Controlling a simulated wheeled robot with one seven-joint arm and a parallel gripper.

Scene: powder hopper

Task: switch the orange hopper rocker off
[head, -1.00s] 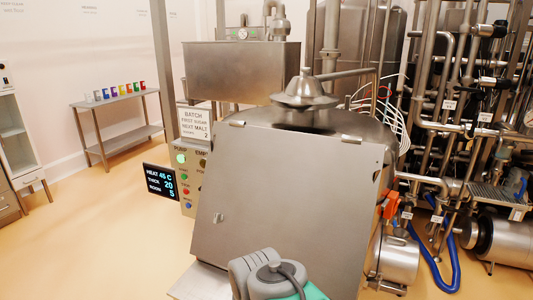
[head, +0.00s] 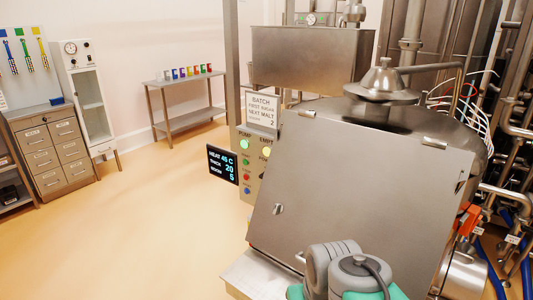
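An orange part (head: 468,221) shows at the right side of the steel hopper machine, low behind the edge of its large tilted front panel (head: 360,205). It is small and partly hidden, and I cannot tell whether it is the rocker or which way it is set. My grey and teal arm links rise at the bottom centre, in front of the panel. My gripper is not in the head view.
A control panel (head: 246,165) with lit lamps and coloured buttons stands left of the front panel, beside a dark display (head: 222,164) and below a batch sign (head: 262,109). Pipes crowd the right. The floor (head: 150,225) at left is clear.

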